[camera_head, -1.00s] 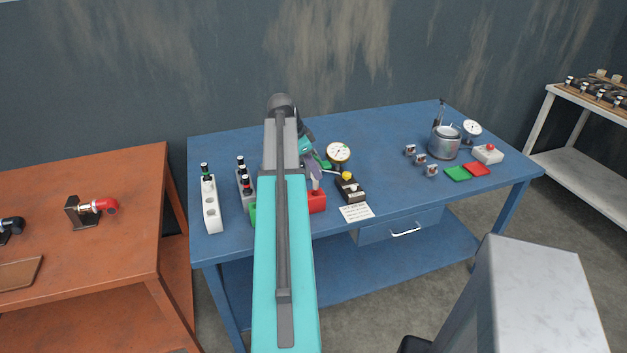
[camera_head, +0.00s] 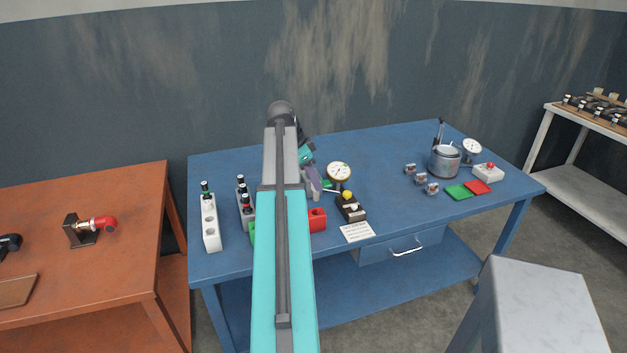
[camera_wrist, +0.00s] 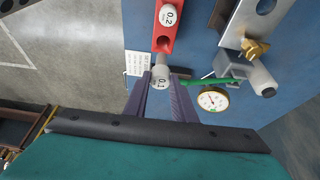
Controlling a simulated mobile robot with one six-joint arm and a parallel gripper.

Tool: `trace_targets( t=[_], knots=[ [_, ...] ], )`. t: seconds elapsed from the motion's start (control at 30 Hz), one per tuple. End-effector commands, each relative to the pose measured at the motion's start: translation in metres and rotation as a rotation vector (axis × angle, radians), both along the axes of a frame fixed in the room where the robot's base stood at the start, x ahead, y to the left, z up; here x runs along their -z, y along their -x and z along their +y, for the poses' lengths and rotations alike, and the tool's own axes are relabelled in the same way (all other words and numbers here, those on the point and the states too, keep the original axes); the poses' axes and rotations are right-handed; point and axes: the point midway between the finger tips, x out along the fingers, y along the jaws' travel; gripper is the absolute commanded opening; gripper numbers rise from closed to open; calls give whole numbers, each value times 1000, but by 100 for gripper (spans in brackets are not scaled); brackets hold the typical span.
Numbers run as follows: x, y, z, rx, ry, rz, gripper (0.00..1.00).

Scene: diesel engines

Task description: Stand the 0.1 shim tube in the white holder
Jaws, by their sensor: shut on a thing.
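My gripper (camera_wrist: 163,88), with purple fingers, is shut on the white 0.1 shim tube (camera_wrist: 161,75); the label 0.1 faces the wrist camera. The white holder (camera_head: 212,236) stands at the left end of the blue table, well left of my gripper. A dark-capped tube with a green band stands in its far hole; its nearer holes look empty.
A grey rack with dark-capped tubes (camera_head: 247,205) stands between the white holder and my arm. A dial gauge (camera_head: 339,172) and a black block with a yellow knob (camera_head: 351,211) are right of my gripper. A green piece is partly hidden by my arm.

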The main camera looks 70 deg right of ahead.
Motion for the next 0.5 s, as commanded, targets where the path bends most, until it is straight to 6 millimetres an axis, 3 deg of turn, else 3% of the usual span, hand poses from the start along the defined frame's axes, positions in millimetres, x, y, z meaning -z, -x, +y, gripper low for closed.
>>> trace_targets(
  t=[0.27, 0.5],
  knots=[
    [0, -16, 7, -49, 0, 0, 2],
    [-1, -72, 34, -219, 1, -1, 2]
  ],
)
